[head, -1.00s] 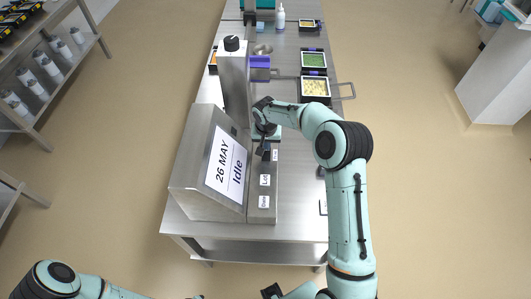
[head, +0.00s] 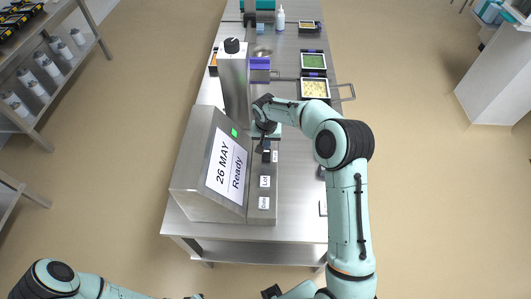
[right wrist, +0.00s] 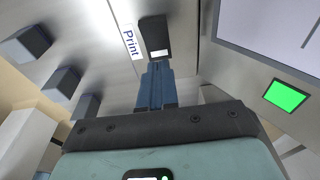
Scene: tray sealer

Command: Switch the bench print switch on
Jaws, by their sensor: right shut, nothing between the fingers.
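The print switch (right wrist: 155,35) is a dark rocker beside a white "Print" label (right wrist: 132,42) on the steel panel in the right wrist view. My right gripper (right wrist: 155,72) is shut and empty, its blue fingertips at the lower end of the switch, touching or very close. The display (head: 227,165) reads "26 MAY" and "Ready". A green lamp (head: 234,132) above it is lit; it also shows in the wrist view (right wrist: 286,96). My left gripper is out of view.
The head view shows "Lot" (head: 265,181) and "Date" (head: 264,203) labels nearer the front. A steel post (head: 233,85) with a black knob stands behind the display. Food trays (head: 315,89) lie at the back right.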

